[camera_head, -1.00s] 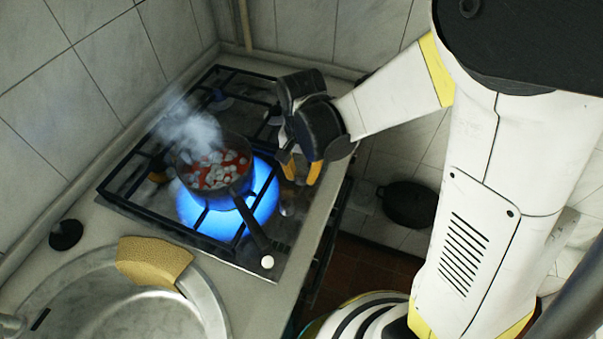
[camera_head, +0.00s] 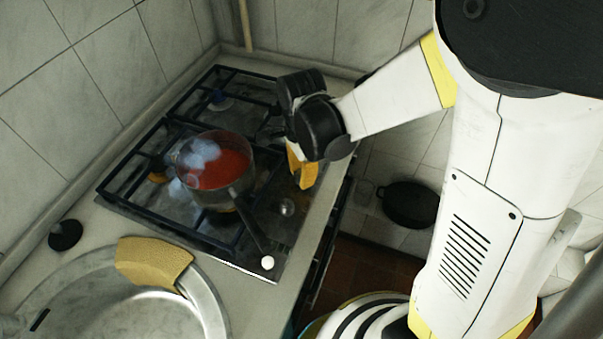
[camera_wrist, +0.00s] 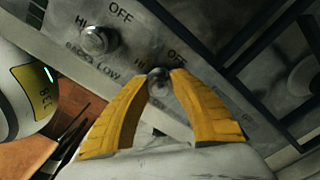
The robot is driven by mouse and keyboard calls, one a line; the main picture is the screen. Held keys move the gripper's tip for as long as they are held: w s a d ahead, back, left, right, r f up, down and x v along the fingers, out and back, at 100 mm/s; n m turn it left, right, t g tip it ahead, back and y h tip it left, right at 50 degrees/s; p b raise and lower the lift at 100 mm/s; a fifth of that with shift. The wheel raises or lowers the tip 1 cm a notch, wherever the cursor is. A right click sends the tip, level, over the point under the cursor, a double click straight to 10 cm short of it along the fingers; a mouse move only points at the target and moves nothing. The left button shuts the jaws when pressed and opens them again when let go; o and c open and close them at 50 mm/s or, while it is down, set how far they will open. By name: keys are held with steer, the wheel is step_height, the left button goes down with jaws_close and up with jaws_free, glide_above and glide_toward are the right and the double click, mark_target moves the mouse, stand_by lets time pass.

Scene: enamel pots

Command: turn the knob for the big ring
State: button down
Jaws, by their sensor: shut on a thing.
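My gripper (camera_wrist: 162,74) has its two yellow fingers closed around a small round metal knob (camera_wrist: 157,82) on the hob's front panel. "OFF" and part of "HI" are printed beside this knob. In the head view my gripper (camera_head: 301,174) is at the hob's right edge, and the held knob is hidden behind it. A second metal knob (camera_wrist: 97,41) is free in the wrist view, with "OFF", "HI" and "LOW" around it. The pot (camera_head: 216,168) with red contents stands on the near burner.
The pot's dark handle (camera_head: 247,222) points toward the near right corner of the hob (camera_head: 130,210). A white round thing (camera_head: 267,263) is at that corner. A sponge (camera_head: 153,260) lies on the sink's rim (camera_head: 205,305). A dark pan (camera_head: 408,204) is right of the hob.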

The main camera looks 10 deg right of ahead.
steer(key=shift+m, duration=0.5)
steer(key=c, duration=1)
jaws_free()
steer(key=shift+c, duration=0.2)
steer(key=shift+r, duration=0.1)
step_height(320, 180, up, 12)
